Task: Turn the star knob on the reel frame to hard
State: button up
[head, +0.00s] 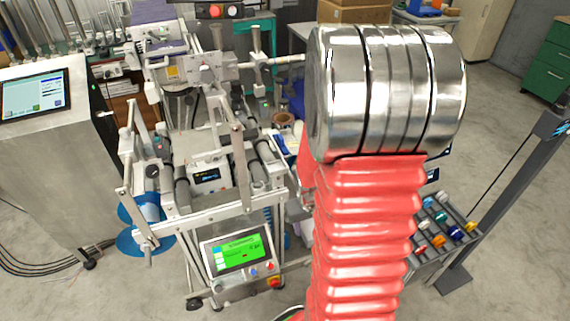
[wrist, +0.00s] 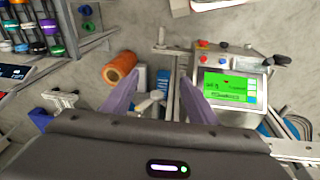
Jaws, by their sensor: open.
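The reel frame (head: 215,211), a metal stand with rollers and bars, fills the middle of the head view. I cannot make out the star knob or its setting with certainty in either view. A control panel with a green screen (head: 238,251) sits low on the frame; a green screen also shows at the right in the wrist view (wrist: 227,88). My gripper (wrist: 158,92) shows in the wrist view with its two purple-grey fingers wide apart and nothing held between them. Pale metal parts of the stand lie beyond the fingers. My gripper is hidden in the head view.
My red arm covers the centre right of the head view. A steel cabinet with a touchscreen (head: 34,91) stands at left. A rack of coloured items (head: 440,231) stands at right. An orange roll (wrist: 121,68) lies left of the fingers. Open floor shows at far right.

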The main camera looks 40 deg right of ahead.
jog(key=w+d+f+n+t+h, duration=0.1)
jog(key=w+d+f+t, duration=0.15)
jog(key=d+f, duration=0.45)
jog(key=w+d+f+t, duration=0.1)
jog(key=d+f+t, duration=0.15)
jog(key=f, duration=0.85)
jog(key=w+r+n+t+h, duration=0.1)
jog(key=w+r+t, duration=0.2)
jog(key=r+t, duration=0.2)
jog(key=w+r+n+t+h, duration=0.1)
jog(key=w+r+t, duration=0.2)
jog(key=r+t, duration=0.3)
notch_tip(320, 180, up, 2)
jog(key=shift+r+n, duration=0.2)
jog(key=shift+n, duration=0.1)
jog(key=shift+w+d, duration=0.1)
jog(key=x, duration=1.3)
jog(key=shift+w+d+r, duration=0.1)
jog(key=shift+w+d, duration=0.1)
jog(key=shift+w, duration=0.15)
jog(key=shift+c, duration=0.5)
